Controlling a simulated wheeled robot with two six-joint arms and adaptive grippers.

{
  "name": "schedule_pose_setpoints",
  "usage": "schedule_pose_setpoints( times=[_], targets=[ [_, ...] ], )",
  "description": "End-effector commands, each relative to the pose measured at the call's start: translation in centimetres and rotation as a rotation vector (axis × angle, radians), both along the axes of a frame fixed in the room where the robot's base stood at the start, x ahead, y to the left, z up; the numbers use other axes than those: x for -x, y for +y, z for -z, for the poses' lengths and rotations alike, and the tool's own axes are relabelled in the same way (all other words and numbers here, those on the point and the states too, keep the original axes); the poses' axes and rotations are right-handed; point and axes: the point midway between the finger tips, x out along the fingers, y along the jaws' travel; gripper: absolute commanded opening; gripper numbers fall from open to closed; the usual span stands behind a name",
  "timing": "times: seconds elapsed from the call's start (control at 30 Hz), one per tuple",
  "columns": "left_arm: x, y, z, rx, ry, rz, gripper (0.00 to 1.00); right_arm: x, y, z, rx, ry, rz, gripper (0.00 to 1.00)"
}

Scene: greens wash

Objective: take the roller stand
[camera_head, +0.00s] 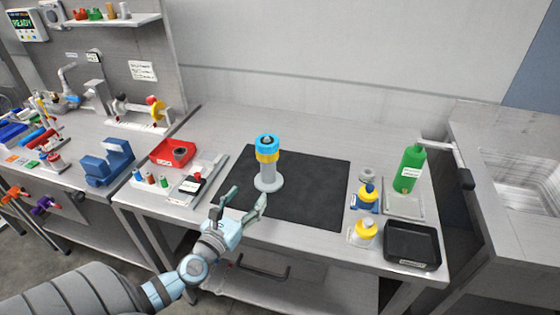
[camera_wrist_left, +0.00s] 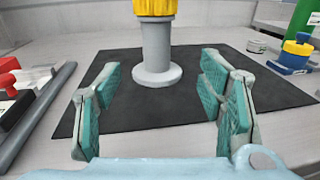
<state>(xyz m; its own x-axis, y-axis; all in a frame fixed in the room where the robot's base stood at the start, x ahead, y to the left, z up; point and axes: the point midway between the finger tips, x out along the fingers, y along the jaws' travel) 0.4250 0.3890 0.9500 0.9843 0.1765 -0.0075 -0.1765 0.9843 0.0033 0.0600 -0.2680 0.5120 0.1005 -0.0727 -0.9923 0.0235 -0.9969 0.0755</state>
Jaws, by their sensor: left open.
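The roller stand (camera_head: 268,165) stands upright on a black mat (camera_head: 312,192). It has a round grey base, a grey post, a yellow collar and a blue top. In the left wrist view the roller stand (camera_wrist_left: 157,50) shows its base, post and yellow part; its top is cut off by the frame edge. My left gripper (camera_head: 241,203) is open and empty in front of the stand, at the mat's near left edge. In the left wrist view its two fingers (camera_wrist_left: 160,108) are spread wide, with the stand beyond them, roughly between. My right gripper is not in view.
Left of the mat are a red tray (camera_head: 172,153) and a grey rail (camera_head: 205,182). Right of it are a green bottle (camera_head: 411,168), yellow-and-blue bottles (camera_head: 367,196) and a black tray (camera_head: 412,243). The mat around the stand is clear.

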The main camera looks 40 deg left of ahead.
Motion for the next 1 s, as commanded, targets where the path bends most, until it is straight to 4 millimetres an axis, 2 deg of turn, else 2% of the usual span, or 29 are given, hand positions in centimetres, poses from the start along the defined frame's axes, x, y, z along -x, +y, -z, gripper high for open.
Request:
schedule_pose_setpoints(
  times=[0.13,0.33,0.47,0.7,0.8,1.0],
  targets=[
    [-1.8,0.3,-0.1,0.002,-0.002,-0.002,0.63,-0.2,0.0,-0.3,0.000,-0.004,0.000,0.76],
    [-7.1,1.3,0.0,0.002,-0.003,-0.002,0.63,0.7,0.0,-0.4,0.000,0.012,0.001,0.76],
    [-9.0,1.7,0.2,0.002,0.000,-0.002,0.63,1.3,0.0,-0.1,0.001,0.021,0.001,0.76],
    [-12.9,3.0,0.5,0.003,-0.002,-0.003,0.63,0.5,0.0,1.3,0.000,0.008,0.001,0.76],
    [-14.0,3.3,0.5,0.002,0.000,-0.003,0.63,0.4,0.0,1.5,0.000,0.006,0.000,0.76],
    [-14.1,3.3,0.3,0.002,0.001,-0.002,0.61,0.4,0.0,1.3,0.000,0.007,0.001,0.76]
  ],
)
